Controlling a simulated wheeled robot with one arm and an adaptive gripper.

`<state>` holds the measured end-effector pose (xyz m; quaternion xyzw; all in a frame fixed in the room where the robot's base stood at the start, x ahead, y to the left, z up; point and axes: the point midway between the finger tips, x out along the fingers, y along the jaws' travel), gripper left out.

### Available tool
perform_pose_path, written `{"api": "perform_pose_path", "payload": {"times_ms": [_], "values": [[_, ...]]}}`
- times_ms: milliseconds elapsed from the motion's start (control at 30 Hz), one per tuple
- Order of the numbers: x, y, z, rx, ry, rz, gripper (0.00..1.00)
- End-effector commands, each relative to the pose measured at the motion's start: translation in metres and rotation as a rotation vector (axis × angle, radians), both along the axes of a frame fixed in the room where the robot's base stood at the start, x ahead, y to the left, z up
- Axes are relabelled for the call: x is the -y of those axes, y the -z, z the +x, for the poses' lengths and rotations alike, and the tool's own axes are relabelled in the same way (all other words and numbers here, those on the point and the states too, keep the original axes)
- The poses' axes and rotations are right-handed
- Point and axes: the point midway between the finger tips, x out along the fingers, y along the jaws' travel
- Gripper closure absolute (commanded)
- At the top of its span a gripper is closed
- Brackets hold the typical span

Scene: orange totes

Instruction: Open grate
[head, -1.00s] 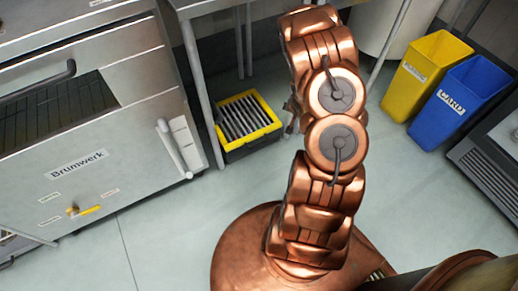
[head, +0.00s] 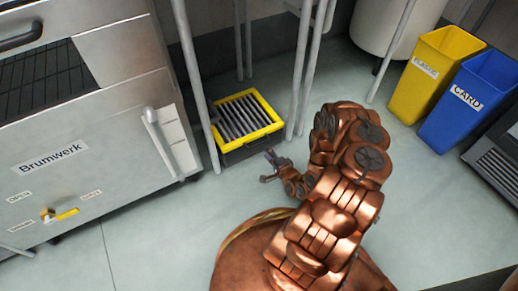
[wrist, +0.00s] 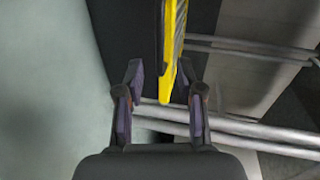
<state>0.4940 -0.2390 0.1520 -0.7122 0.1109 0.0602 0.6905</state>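The grate (head: 240,117) is a set of dark slats in a yellow frame (head: 262,132) on top of a low dark box on the floor. It lies flat in the head view. My gripper (head: 267,166) is low, just in front of the box's near right side, and apart from the frame in that view. In the wrist view my gripper (wrist: 166,82) has its two fingers spread, with the yellow frame's edge (wrist: 171,60) showing between or just beyond them. I cannot tell whether it touches.
Metal legs (head: 190,75) of a table stand left of and behind the box, with more poles (head: 304,70) at its right. A steel Brumwerk appliance (head: 115,120) stands at left. Yellow (head: 418,85) and blue (head: 455,115) bins stand at right. The floor (head: 160,225) in front is clear.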

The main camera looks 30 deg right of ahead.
Motion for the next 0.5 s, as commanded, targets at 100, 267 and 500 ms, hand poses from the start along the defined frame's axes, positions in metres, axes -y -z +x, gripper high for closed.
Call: {"api": "perform_pose_path", "payload": {"times_ms": [100, 267, 500], "values": [[-0.004, 0.004, 0.000, 0.032, 0.016, 0.030, 0.63], [-0.004, 0.005, 0.011, 0.040, 0.017, 0.035, 0.63], [-0.002, 0.012, 0.045, 0.040, 0.013, 0.032, 0.63]]}}
